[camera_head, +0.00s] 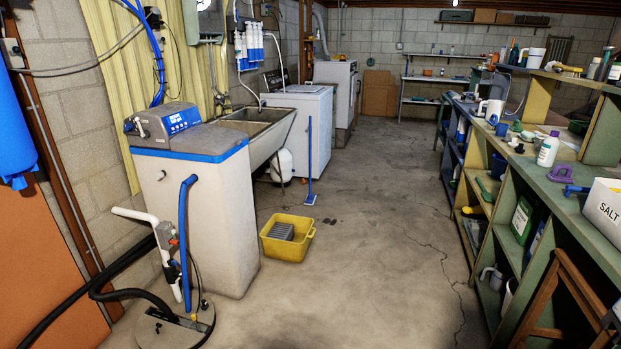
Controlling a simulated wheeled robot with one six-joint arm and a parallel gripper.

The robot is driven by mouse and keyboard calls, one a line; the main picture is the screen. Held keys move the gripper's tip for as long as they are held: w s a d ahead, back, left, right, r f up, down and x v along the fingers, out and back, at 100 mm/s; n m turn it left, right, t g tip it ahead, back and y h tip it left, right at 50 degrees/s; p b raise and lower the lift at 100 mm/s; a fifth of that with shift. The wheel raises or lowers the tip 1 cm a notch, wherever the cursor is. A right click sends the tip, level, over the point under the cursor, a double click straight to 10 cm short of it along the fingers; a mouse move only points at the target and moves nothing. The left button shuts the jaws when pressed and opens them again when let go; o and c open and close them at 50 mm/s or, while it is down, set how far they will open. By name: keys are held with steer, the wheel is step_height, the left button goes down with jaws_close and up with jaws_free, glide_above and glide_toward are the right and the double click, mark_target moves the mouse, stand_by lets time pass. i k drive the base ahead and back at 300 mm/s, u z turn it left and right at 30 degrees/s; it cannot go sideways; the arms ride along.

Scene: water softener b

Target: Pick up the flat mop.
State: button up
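The flat mop (309,165) stands upright in front of the white washing machine (300,115). It has a thin blue handle and a small flat blue-and-white head on the concrete floor. I cannot tell whether the handle touches the machine. My gripper is not in this view.
A yellow tub (268,244) with a grey ribbed thing in it sits on the floor in front of the mop. A water softener cabinet (195,215) and utility sink (258,120) stand at left. Cluttered shelving (478,225) lines the right. The concrete aisle (375,230) between is clear.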

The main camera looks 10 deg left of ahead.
mark_target(310, 198)
steer(key=u, duration=0.15)
steer(key=i, duration=6.8)
steer(key=u, duration=1.6)
